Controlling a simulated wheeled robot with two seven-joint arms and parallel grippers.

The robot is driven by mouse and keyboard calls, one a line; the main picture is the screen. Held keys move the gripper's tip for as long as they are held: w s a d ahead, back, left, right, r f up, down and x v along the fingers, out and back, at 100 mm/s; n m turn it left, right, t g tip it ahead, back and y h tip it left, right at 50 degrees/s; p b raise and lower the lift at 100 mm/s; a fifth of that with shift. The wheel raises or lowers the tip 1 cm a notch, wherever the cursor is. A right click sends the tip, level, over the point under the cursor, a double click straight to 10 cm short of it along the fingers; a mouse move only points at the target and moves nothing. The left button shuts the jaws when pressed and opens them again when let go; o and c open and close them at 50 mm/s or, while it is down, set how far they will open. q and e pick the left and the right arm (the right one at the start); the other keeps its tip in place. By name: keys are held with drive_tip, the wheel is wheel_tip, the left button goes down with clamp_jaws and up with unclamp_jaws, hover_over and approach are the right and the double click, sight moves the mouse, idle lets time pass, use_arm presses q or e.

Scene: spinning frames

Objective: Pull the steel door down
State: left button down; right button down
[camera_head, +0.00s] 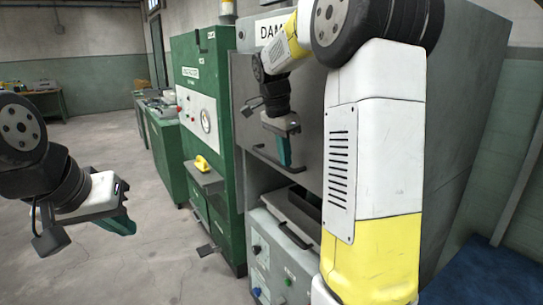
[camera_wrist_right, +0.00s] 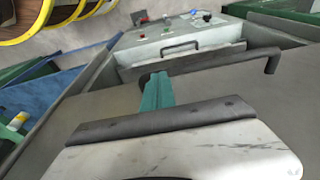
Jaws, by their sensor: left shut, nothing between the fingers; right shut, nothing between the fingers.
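The steel door (camera_head: 311,125) is a grey panel on the front of the tall grey cabinet, raised above a dark opening. Its dark bar handle (camera_head: 268,158) runs along the door's lower part; it also shows in the right wrist view (camera_wrist_right: 225,62). My right gripper (camera_head: 285,155) has its teal fingers shut, pointing down in front of the door by the handle. In the right wrist view the fingertips (camera_wrist_right: 156,80) overlap the handle's left end; I cannot tell whether they touch. My left gripper (camera_head: 121,223) is shut and empty, far left of the cabinet.
Below the opening is a light grey control panel (camera_head: 266,255) with knobs and a black handle. A green machine (camera_head: 208,120) with a gauge and a yellow item on its shelf stands left of the cabinet. Grey floor (camera_head: 110,150) at left is clear.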

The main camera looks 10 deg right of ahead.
wheel_tip(320, 180, down, 37)
drive_tip(key=shift+s+r, duration=0.2)
